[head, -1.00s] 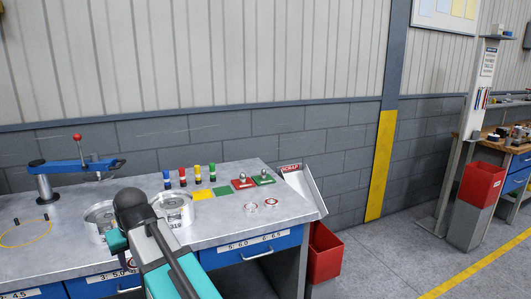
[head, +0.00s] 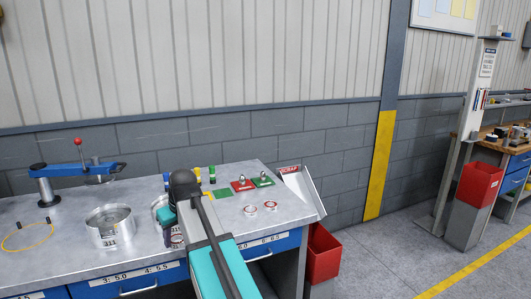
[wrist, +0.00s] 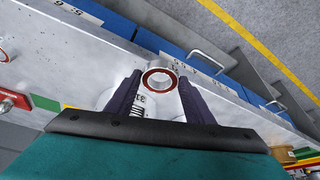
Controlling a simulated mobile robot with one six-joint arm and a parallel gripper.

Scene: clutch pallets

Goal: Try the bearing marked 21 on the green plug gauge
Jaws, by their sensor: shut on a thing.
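My gripper (wrist: 160,88) is shut on a bearing (wrist: 159,79), a steel ring with a red seal; its number is not readable. In the head view my gripper (head: 176,238) is largely hidden by my arm, in front of the right round tray. A green base with a steel plug (head: 263,179) stands on the bench to the right, apart from the held bearing. A small green-topped cylinder (head: 212,172) stands behind my arm. I cannot tell for certain which of these is the green plug gauge.
A similar red base (head: 242,185) stands beside the green one. Two red-sealed bearings (head: 250,210) (head: 271,205) lie in front of them. The left round tray (head: 110,226) is in view. A scrap chute (head: 301,188) is at the bench's right end. A blue-armed fixture (head: 75,168) stands left.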

